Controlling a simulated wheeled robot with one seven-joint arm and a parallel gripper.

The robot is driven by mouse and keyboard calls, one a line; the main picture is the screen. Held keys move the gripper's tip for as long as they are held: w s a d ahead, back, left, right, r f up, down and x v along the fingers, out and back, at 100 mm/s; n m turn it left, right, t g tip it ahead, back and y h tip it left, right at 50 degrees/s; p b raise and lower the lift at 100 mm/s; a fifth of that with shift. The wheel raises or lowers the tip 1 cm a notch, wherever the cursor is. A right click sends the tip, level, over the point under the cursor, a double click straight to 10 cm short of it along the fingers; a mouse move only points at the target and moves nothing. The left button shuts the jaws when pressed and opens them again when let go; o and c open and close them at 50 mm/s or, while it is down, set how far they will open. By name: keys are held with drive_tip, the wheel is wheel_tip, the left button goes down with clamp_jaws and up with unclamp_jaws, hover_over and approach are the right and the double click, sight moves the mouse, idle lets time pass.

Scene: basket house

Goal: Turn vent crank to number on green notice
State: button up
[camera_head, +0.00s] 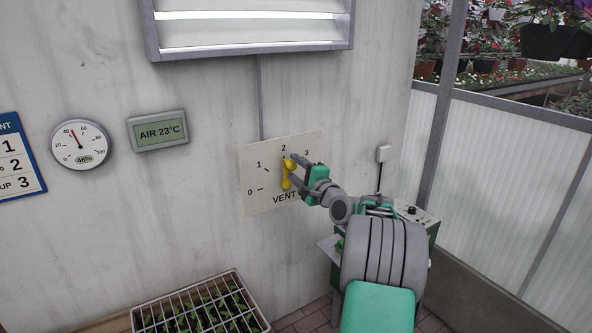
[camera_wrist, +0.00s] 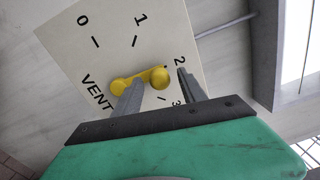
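The yellow vent crank (camera_head: 285,180) is on a cream dial plate (camera_head: 255,170) marked 0 to 3. Its arm points up, at or close to 2. In the wrist view the crank's round knob (camera_wrist: 159,77) sits near the 2 mark, its hub (camera_wrist: 118,88) to the left. My gripper (camera_head: 292,168) is at the crank; the wrist view shows its fingers (camera_wrist: 160,77) apart, one on each side of the knob, with gaps visible. I cannot tell whether either finger touches the crank. No green notice is identifiable; a blue-framed notice (camera_head: 18,188) at far left lists 1, 2 and 3, partly cut off.
A humidity gauge (camera_head: 80,144) and an AIR 23°C display (camera_head: 158,131) hang left of the plate. A louvred vent (camera_head: 250,45) is above. A seedling crate (camera_head: 235,274) stands below. A green box (camera_head: 418,216) is behind my arm at right.

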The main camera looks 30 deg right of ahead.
drive_tip(key=shift+s, duration=0.1)
drive_tip(key=s+b, duration=0.1)
drive_tip(key=s, duration=0.6)
drive_tip(key=shift+s+a+f+b, duration=0.2)
drive_tip(key=shift+s+b, duration=0.1)
drive_tip(key=shift+b, duration=0.1)
